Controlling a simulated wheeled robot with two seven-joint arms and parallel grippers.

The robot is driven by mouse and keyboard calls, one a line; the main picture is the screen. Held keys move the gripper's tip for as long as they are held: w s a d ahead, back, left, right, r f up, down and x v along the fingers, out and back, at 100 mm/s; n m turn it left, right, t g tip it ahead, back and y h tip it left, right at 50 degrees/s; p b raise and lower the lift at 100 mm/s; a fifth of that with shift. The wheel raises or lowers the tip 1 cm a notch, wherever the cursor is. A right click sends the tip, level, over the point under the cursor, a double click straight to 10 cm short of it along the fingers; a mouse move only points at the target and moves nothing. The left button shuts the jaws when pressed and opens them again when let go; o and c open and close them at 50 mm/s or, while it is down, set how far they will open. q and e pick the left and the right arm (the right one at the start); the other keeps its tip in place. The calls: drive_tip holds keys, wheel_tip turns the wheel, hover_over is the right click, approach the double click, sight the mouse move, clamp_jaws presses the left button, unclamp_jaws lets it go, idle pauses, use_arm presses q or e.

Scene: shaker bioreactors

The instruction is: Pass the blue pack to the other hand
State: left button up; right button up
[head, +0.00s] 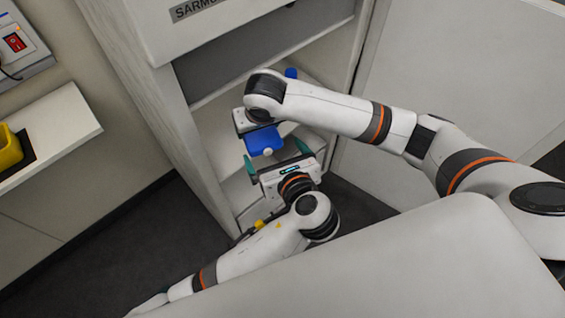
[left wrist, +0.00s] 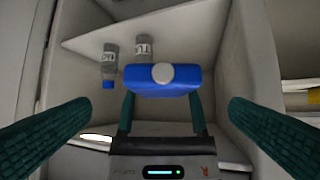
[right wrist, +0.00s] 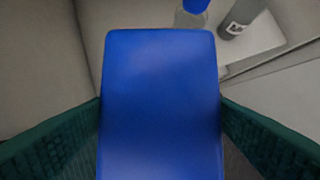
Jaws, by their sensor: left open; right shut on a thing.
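The blue pack (head: 264,140), with a pale round cap (left wrist: 162,73), is held by my right gripper (left wrist: 161,112). In the right wrist view the pack's broad blue face (right wrist: 160,105) fills the middle between the green fingers. My left gripper (head: 274,153) is open just below the pack in the head view, its green fingers spread. In the left wrist view the pack (left wrist: 150,84) lies ahead, between the left fingers in the picture and apart from both. The right gripper's fingers are partly hidden behind the pack there.
Both grippers are in front of an open cabinet (head: 160,90) with shelves. Bottles stand on a shelf behind: one with a blue cap (left wrist: 109,63) and a grey one (left wrist: 140,50). A white ledge (head: 60,130) with a yellow item (head: 8,148) is at left.

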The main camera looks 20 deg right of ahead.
sight(264, 138)
use_arm(q)
drive_tip(key=x, duration=0.6)
drive_tip(key=shift+w+f, duration=0.2)
drive_tip(key=shift+w, duration=0.1)
drive_tip(key=c, duration=1.1)
drive_tip(key=shift+r, duration=0.1)
drive_tip(key=shift+c, duration=0.4)
use_arm(e)
drive_tip(key=o, duration=1.2)
drive_tip(key=shift+r, duration=0.1)
